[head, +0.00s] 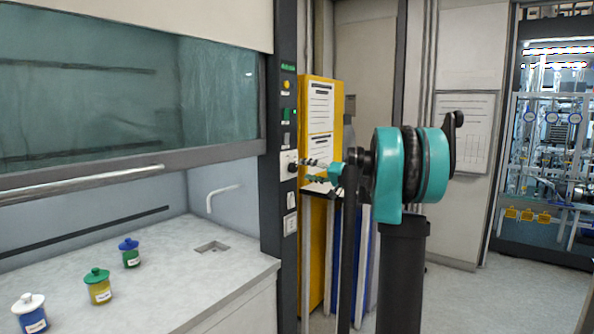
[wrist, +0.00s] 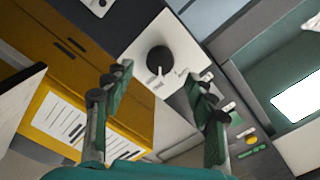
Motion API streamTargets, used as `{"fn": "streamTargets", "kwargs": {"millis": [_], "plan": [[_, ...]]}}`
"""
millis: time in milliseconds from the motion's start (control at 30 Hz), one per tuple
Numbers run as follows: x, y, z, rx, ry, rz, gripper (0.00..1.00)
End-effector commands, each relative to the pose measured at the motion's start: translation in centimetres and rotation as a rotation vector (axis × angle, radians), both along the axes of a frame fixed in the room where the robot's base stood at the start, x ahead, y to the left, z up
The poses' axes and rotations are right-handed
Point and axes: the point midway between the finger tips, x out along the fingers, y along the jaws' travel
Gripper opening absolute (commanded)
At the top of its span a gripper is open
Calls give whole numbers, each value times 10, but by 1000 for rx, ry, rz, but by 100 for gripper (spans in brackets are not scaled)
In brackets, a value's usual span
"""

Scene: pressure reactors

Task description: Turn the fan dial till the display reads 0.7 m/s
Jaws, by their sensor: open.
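The fan dial (wrist: 158,60) is a round black knob with a white pointer on a white plate, ahead of my gripper in the wrist view. In the head view the dial (head: 292,168) is small on the dark post of the fume hood. My gripper (wrist: 157,82) is open and empty, its two fingers on either side of the dial's line in the wrist view. In the head view my gripper (head: 315,171) points left at the dial; I cannot tell if it touches. The green display (head: 288,68) is at the post's top; its digits are too small to read.
A fume hood with a partly raised glass sash (head: 130,90) is at the left. Several lidded jars, such as the green-lidded yellow one (head: 98,286), stand on its worktop (head: 180,290). A yellow cabinet (head: 318,130) stands just behind my gripper. Open floor lies at the right.

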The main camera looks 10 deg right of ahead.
Motion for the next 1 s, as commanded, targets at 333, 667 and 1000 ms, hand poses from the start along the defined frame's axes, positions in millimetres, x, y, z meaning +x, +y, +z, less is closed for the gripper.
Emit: {"fn": "streamTargets", "kwargs": {"millis": [333, 667, 1000], "plan": [[32, 33, 0, 0, 0, 1, 56], [36, 36, 0, 0, 0, 0, 56], [36, 36, 0, 0, 0, 0, 20]]}}
